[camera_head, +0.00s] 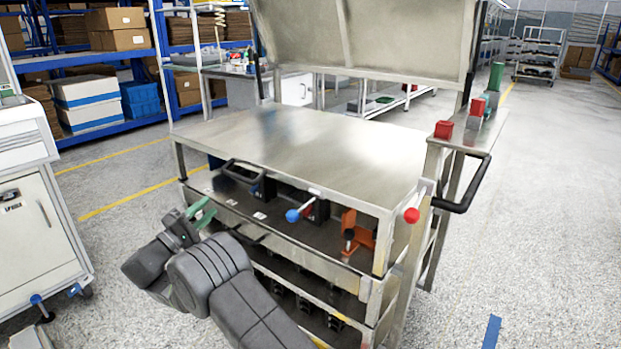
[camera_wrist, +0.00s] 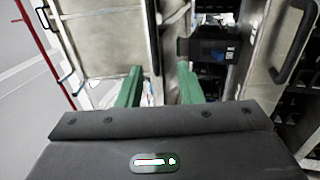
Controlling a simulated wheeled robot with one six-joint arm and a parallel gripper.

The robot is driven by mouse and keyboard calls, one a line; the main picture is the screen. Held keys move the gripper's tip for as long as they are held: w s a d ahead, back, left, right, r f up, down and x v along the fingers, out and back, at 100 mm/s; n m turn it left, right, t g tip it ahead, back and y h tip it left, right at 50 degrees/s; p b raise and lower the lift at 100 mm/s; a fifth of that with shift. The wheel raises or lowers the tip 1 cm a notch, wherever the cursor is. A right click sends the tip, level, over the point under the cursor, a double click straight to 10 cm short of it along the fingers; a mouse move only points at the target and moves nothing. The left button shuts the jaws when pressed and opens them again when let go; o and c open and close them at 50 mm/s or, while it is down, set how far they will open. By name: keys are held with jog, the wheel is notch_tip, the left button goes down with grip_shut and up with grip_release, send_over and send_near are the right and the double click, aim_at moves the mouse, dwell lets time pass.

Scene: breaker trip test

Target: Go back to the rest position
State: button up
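My gripper (camera_head: 201,214) has green fingers and is at the front left of the metal test cart (camera_head: 290,140), close to its open shelf. In the wrist view my gripper (camera_wrist: 160,82) has its two green fingers apart with nothing held between them. On the shelf stand a dark device with a black loop handle (camera_head: 240,175), a lever with a blue ball knob (camera_head: 292,216) and an orange bracket (camera_head: 356,232). A red ball knob (camera_head: 411,215) is at the cart's right front corner. The wrist view shows a dark block (camera_wrist: 210,50) beyond the right finger.
A raised metal lid (camera_head: 365,35) stands over the cart. A black handle (camera_head: 470,190) juts out at the right. A white cabinet (camera_head: 35,220) stands at the left. Blue racks with boxes (camera_head: 120,40) are behind. The floor at the right (camera_head: 560,200) is mostly clear.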

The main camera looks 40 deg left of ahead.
jog(key=b, duration=0.3)
send_near(250, 169)
jog(key=x, duration=0.5)
jog(key=shift+w+a+f, duration=0.2)
jog(key=shift+a+f, duration=0.15)
jog(key=shift+r, duration=0.15)
